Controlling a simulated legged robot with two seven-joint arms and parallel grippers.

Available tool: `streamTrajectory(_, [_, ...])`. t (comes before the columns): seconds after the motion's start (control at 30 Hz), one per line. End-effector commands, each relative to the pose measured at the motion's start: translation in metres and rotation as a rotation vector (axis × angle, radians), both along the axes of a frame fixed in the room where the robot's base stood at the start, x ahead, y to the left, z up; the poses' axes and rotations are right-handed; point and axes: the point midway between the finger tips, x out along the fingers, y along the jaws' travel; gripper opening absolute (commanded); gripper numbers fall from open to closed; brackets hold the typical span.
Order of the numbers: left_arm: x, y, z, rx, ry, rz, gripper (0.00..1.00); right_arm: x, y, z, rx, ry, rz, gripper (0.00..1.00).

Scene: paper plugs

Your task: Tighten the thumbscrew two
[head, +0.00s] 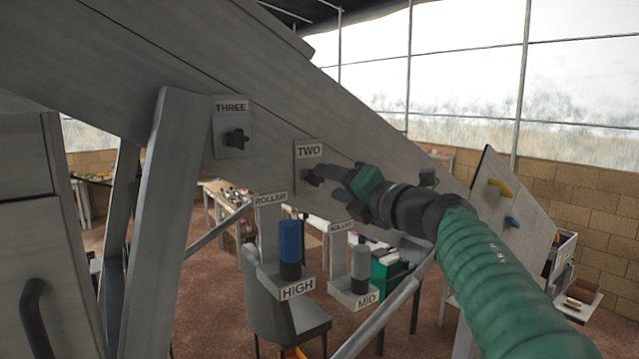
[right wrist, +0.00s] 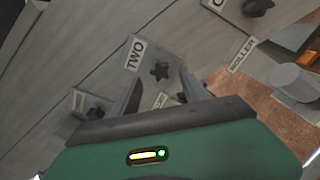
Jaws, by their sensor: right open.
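Thumbscrew two (head: 312,177) is a dark star-shaped knob on a grey plate (head: 300,157) labelled TWO, on the slanted grey panel. It also shows in the right wrist view (right wrist: 159,71), beyond my fingers. My right gripper (head: 328,181) comes in from the right in the head view, its jaws open and its fingertips close to the knob. In the right wrist view the knob appears between the fingers (right wrist: 160,93). I cannot tell whether they touch it. My left gripper is not in view.
Thumbscrew three (head: 236,138) is up and left. Below, a blue roller (head: 289,241) stands on the HIGH bracket and a grey roller (head: 360,262) on the MID bracket. A grey post (head: 165,200) stands at left.

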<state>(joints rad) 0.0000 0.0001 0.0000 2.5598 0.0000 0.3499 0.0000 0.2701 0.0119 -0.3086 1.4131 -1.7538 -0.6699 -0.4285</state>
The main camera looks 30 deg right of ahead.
Motion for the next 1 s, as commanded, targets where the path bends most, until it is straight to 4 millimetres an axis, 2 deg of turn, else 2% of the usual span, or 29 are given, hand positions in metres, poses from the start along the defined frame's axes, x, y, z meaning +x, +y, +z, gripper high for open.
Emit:
streamTrajectory(0.7, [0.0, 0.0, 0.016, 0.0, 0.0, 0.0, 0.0, 0.039, 0.003, 0.001, 0.003, 0.0, 0.001, 0.53])
streamTrajectory(1.0, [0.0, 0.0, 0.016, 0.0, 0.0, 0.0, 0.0, 0.042, 0.004, 0.0, 0.004, 0.0, 0.0, 0.53])
